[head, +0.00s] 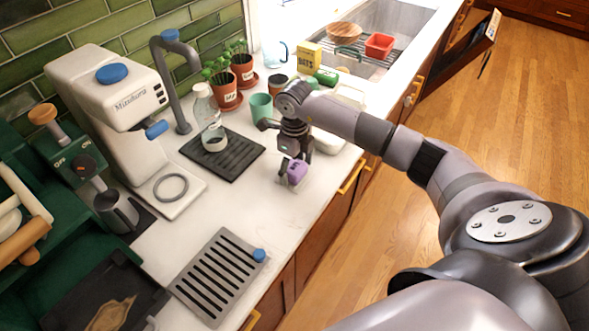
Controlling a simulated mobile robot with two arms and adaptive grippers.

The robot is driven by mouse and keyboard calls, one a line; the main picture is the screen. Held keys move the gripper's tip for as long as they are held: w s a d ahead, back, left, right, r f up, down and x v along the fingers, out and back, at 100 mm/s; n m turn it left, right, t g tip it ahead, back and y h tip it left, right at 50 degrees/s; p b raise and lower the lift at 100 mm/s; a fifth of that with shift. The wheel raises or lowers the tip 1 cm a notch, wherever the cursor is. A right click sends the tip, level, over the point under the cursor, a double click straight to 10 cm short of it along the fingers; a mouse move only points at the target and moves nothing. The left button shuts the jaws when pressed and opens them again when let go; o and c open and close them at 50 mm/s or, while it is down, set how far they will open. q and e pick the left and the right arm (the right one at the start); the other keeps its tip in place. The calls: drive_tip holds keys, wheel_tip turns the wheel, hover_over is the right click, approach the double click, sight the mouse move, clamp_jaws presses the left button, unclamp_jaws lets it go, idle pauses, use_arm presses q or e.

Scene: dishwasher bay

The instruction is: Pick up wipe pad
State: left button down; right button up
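A small purple block (297,172), which looks like the wipe pad, is at the white counter's front part, left of the cabinet handle. My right gripper (291,164) points down right at it, and its fingertips overlap the purple block in the head view. The fingers are small and partly hidden, so I cannot tell whether they are closed on it or only beside it. I also cannot tell whether the block rests on the counter or is slightly raised. My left gripper is out of view.
A bottle (208,117) stands on a black drip mat (236,158) to the left. A green cup (261,107), potted plants (226,95) and a white container (349,95) are behind. A slotted grey tray (213,282) lies nearer. Bare counter (238,203) lies between tray and mat.

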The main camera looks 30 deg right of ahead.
drive_tip(key=c, duration=1.1)
drive_tip(key=shift+r, duration=0.15)
wheel_tip(320, 180, up, 14)
drive_tip(key=b, duration=0.4)
wheel_tip(320, 180, up, 6)
hover_over(294, 166)
drive_tip(key=shift+d+p, duration=0.1)
drive_tip(key=shift+p, duration=0.35)
drive_tip(key=o, duration=0.6)
drive_tip(key=shift+c, duration=0.2)
drive_tip(key=c, duration=0.5)
